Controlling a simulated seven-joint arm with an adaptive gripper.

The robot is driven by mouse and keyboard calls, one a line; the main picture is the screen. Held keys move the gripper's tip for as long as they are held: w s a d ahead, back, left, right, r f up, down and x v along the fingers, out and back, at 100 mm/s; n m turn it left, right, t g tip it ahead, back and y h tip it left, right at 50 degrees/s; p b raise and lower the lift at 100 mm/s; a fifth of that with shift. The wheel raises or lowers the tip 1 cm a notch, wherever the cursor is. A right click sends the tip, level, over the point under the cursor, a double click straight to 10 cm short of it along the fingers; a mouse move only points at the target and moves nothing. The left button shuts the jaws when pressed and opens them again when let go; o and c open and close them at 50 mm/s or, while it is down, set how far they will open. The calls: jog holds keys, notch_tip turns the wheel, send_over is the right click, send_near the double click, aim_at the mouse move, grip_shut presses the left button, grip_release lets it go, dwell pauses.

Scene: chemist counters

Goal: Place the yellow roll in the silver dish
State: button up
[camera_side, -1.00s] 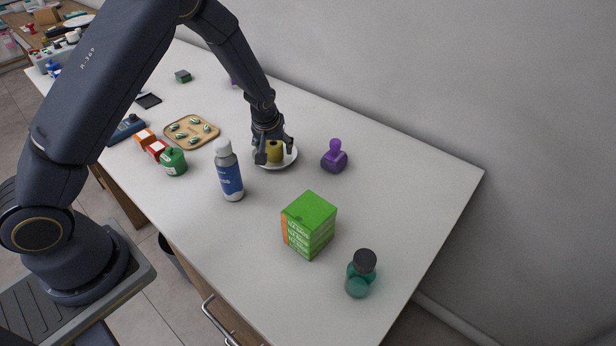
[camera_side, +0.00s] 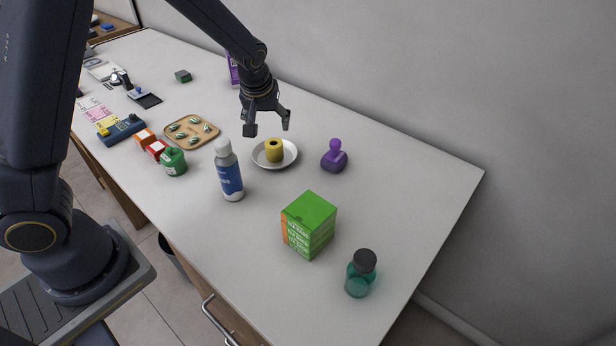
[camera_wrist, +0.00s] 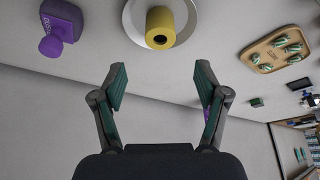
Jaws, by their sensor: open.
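The yellow roll (camera_side: 274,150) stands upright in the silver dish (camera_side: 290,155) on the counter in the side view. In the wrist view the roll (camera_wrist: 160,25) sits inside the dish (camera_wrist: 188,12) at the top of the picture. My gripper (camera_side: 267,127) is open and empty, above and a little behind the dish, apart from the roll. In the wrist view its spread fingers (camera_wrist: 160,85) have nothing between them but counter and wall beyond.
A purple stamp-like object (camera_side: 334,156) stands right of the dish. A blue-and-grey bottle (camera_side: 229,172) stands in front. A tan tray (camera_side: 192,142) with several small striped pieces lies left. A green box (camera_side: 309,224) and teal bottle (camera_side: 361,274) stand nearer the front right.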

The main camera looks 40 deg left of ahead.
jog(key=s+d+r+m+h, duration=0.1)
jog(key=s+r+m, duration=0.1)
jog(key=s+r, duration=0.3)
jog(key=s+d+r+m+t, duration=0.1)
jog(key=s+r, duration=0.4)
jog(key=s, duration=0.6)
jog(key=s+d+r+m+t+h, duration=0.1)
jog(key=s+r+m, duration=0.3)
jog(key=s, duration=0.4)
jog(key=shift+s+d+r+h, duration=0.25)
jog(key=shift+d+r+h, duration=0.05)
jog(key=shift+d+r, duration=0.5)
